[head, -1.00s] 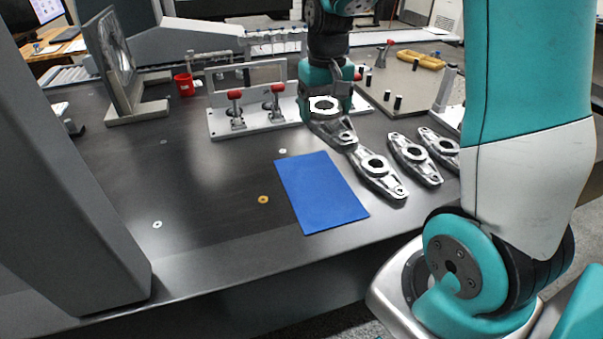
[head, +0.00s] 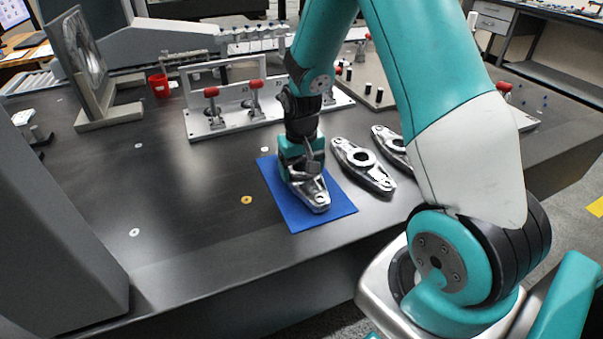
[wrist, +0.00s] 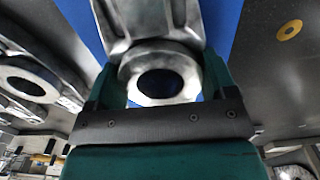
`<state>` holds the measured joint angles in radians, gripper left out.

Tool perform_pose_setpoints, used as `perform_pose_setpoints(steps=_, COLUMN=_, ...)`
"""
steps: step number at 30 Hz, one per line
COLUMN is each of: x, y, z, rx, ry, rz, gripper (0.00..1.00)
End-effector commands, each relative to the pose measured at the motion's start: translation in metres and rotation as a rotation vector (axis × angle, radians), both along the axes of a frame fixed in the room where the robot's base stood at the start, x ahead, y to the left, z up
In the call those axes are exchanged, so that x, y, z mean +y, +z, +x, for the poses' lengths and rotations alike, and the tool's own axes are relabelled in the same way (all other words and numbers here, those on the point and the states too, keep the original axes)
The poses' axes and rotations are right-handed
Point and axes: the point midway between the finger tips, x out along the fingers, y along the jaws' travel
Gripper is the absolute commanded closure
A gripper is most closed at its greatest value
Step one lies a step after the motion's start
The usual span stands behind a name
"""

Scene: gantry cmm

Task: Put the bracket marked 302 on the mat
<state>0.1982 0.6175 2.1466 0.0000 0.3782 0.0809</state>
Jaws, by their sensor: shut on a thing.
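My gripper (head: 303,170) is over the blue mat (head: 338,208), shut on a grey metal bracket (head: 313,194). In the wrist view the jaws sit on either side of the bracket's round hub (wrist: 165,60), with blue mat (wrist: 222,22) behind it. The bracket lies roughly level, its narrow end toward the mat's front edge. I cannot tell whether it touches the mat or hangs just above it. No number is legible on it. A similar bracket (head: 377,178) lies on the table right of the mat, and another (head: 385,138) lies beyond it, partly hidden by my arm.
A white clamp fixture (head: 225,128) with red-handled clamps stands behind the mat. A red cup (head: 159,86) and a framed plate on a stand (head: 88,60) are at the back left. A brass washer (head: 246,200) lies left of the mat.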

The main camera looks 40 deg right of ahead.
Motion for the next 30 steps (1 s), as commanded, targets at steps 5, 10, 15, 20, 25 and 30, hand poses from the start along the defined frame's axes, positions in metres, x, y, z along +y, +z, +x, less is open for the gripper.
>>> perform_pose_setpoints(steps=5, x=0.000, y=-0.012, z=0.001, rx=-0.003, ry=-0.001, rz=-0.001, gripper=0.64)
perform_pose_setpoints(steps=10, x=0.000, y=-0.012, z=0.001, rx=-0.003, ry=-0.001, rz=-0.001, gripper=0.64)
perform_pose_setpoints(steps=15, x=0.000, y=-0.015, z=0.000, rx=-0.001, ry=-0.001, rz=0.000, gripper=0.11)
perform_pose_setpoints(steps=20, x=0.000, y=-0.015, z=0.000, rx=-0.001, ry=-0.001, rz=0.000, gripper=0.00)
perform_pose_setpoints(steps=25, x=0.000, y=-0.010, z=0.000, rx=-0.002, ry=-0.001, rz=-0.001, gripper=0.00)
perform_pose_setpoints(steps=30, x=0.000, y=0.014, z=0.001, rx=-0.005, ry=-0.001, rz=-0.001, gripper=0.00)
